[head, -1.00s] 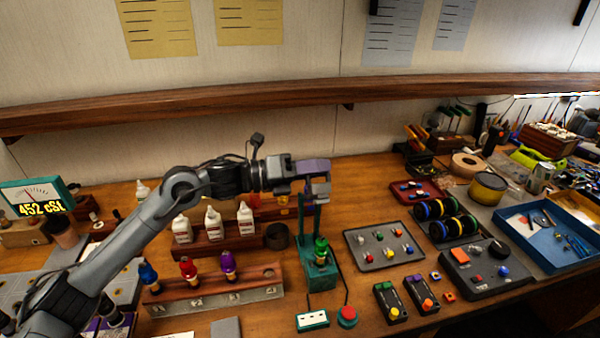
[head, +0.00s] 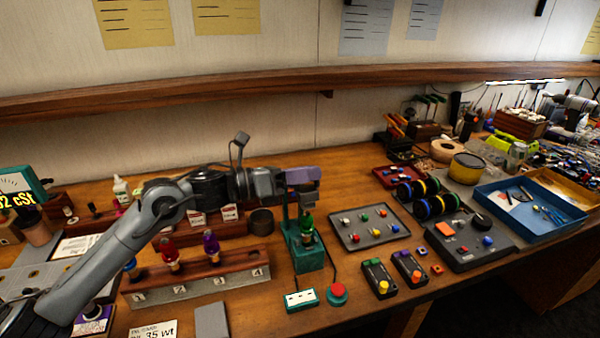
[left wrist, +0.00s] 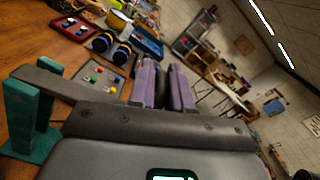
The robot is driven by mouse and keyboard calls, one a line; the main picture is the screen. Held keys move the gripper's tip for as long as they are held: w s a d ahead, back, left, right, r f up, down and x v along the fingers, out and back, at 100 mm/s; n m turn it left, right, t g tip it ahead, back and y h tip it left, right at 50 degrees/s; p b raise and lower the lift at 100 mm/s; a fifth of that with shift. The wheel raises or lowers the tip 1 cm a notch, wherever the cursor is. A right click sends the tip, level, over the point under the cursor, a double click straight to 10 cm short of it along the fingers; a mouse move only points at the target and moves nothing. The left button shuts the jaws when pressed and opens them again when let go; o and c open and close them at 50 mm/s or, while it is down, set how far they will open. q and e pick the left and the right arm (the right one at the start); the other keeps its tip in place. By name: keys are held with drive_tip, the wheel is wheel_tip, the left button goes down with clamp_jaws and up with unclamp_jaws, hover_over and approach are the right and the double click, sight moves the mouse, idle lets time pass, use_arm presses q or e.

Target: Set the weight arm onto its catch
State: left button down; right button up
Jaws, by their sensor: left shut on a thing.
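My left gripper (head: 304,176), with purple fingers, is above the teal stand (head: 306,259) in the head view. It is shut on what appears to be the weight arm, though the grip itself is mostly hidden. In the left wrist view a dark grey bar, likely the weight arm (left wrist: 45,83), runs from the teal posts (left wrist: 20,118) toward the gripper fingers (left wrist: 165,85). A green-capped piece (head: 307,224) stands upright in the teal stand below the gripper. I cannot make out the catch. My right gripper is not in view.
A numbered rack (head: 200,284) with red and purple-capped pieces stands left of the stand. A red button (head: 337,291) and a teal-edged white box (head: 300,299) are in front. A grey tray of coloured knobs (head: 368,239) lies to the right. A wooden shelf (head: 200,92) runs behind.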

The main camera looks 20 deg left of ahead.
use_arm(q)
drive_tip(key=shift+s+d+r, duration=0.25)
drive_tip(key=shift+r, duration=0.15)
drive_tip(key=c, duration=1.3)
unclamp_jaws()
drive_tip(key=shift+f, duration=0.1)
drive_tip(key=shift+c, duration=0.2)
drive_tip(key=shift+o, duration=0.9)
drive_tip(key=shift+s+f, duration=0.1)
drive_tip(key=shift+f, duration=0.15)
drive_tip(key=shift+a, duration=0.15)
drive_tip(key=shift+s+a+f, duration=0.1)
drive_tip(key=shift+s+a, duration=0.1)
drive_tip(key=shift+a, duration=0.35)
drive_tip(key=b+v, duration=0.1)
drive_tip(key=v, duration=0.8)
drive_tip(key=shift+s, duration=0.2)
drive_tip(key=shift+a, duration=0.1)
